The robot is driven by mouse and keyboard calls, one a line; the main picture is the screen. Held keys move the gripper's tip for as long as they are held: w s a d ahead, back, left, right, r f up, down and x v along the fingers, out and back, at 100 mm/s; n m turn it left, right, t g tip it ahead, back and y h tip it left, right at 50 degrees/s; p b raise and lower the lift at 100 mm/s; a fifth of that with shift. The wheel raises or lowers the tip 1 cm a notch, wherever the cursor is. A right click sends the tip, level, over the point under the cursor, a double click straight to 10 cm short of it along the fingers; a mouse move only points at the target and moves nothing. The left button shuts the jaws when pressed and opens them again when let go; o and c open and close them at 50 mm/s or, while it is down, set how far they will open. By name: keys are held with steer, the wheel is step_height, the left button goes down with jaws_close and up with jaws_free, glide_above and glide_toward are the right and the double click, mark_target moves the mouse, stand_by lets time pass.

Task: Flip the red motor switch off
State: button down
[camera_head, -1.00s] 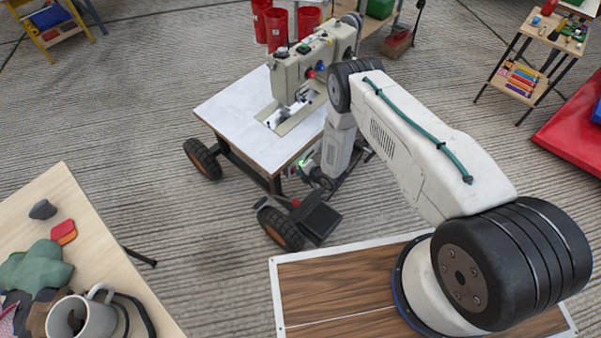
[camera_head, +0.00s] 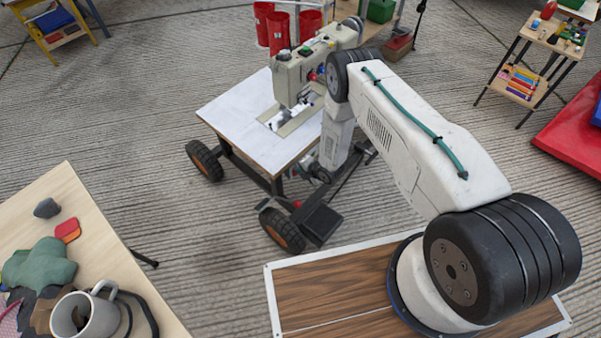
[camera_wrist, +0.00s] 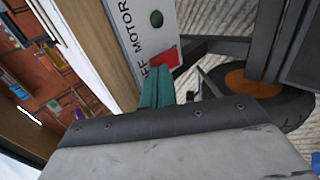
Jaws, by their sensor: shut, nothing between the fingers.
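In the wrist view, a pale switch panel (camera_wrist: 143,35) carries the lettering "OFF MOTOR", partly covered, and a dark green round button (camera_wrist: 156,19). The red switch (camera_wrist: 165,57) is at the panel's lower edge, just beyond my fingertips. My gripper's teal fingers (camera_wrist: 157,90) are shut together and empty. Their tips are right at the red switch; I cannot tell whether they touch it. The sewing machine (camera_head: 290,72) stands on the white-topped table (camera_head: 238,112).
The table has a wheeled frame with an orange-hubbed wheel (camera_head: 281,231) and dark metal bars close to my gripper. Red cylinders (camera_head: 278,32) stand behind the machine. A wooden table (camera_head: 100,240) with a mug (camera_head: 85,315) is at lower left. The floor between is clear.

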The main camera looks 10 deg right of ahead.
stand_by(0.3)
steer(key=v, duration=1.3)
steer(key=shift+s, duration=0.15)
steer(key=shift+d+f, duration=0.1)
steer(key=shift+d, duration=0.05)
